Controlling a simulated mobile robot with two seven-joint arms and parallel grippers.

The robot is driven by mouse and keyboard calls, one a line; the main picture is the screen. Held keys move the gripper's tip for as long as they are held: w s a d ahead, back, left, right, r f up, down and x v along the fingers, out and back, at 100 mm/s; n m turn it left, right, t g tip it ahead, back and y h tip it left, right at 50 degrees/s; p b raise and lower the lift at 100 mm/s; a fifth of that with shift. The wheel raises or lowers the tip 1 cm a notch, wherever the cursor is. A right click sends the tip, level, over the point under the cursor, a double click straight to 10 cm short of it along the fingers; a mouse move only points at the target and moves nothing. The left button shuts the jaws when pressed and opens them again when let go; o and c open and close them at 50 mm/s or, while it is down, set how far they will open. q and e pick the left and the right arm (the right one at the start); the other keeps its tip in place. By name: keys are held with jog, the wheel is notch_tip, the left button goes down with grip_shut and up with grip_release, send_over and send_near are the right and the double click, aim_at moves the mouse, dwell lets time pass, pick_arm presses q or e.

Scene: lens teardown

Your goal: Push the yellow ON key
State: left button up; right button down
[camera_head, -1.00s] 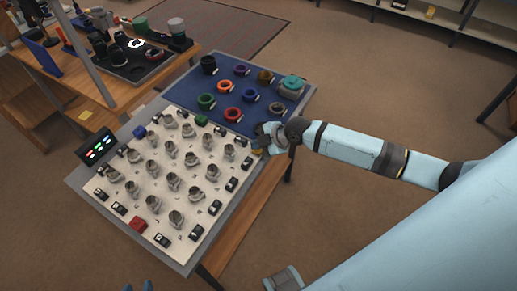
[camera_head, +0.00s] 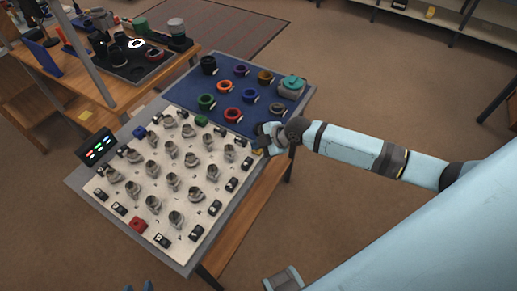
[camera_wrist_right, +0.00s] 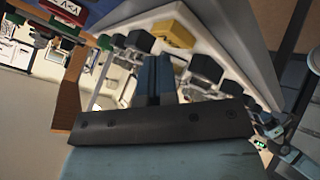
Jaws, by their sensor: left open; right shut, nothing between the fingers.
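The yellow key (camera_wrist_right: 175,33) shows in the right wrist view as a yellow block at the corner of the white panel, just beyond my right fingertips. In the head view only a small yellowish patch (camera_head: 258,152) of it shows beside the gripper. My right gripper (camera_head: 260,142) is shut and empty, over the panel's right corner; its two blue fingers (camera_wrist_right: 157,62) lie together in the wrist view. I cannot tell whether they touch the key. My left gripper (camera_head: 139,287) is open and empty; only its tips show at the bottom edge. Any lettering on the key is unreadable.
The white panel (camera_head: 150,200) carries several grey metal mounts and black switches, a red block (camera_head: 138,224) and a blue block (camera_head: 139,132). A blue mat (camera_head: 186,91) with coloured rings lies behind it. A small lit display (camera_head: 98,149) stands at the left.

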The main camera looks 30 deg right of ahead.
aim_at(258, 151)
jog(key=shift+f, duration=0.15)
dwell(0.4)
jog(key=shift+f+b, duration=0.3)
jog(key=shift+r, duration=0.15)
jog(key=shift+r+p, duration=0.3)
jog(key=shift+p, duration=0.1)
notch_tip(258, 151, up, 6)
jog(key=p, duration=0.4)
jog(key=shift+p, duration=0.4)
dwell(0.4)
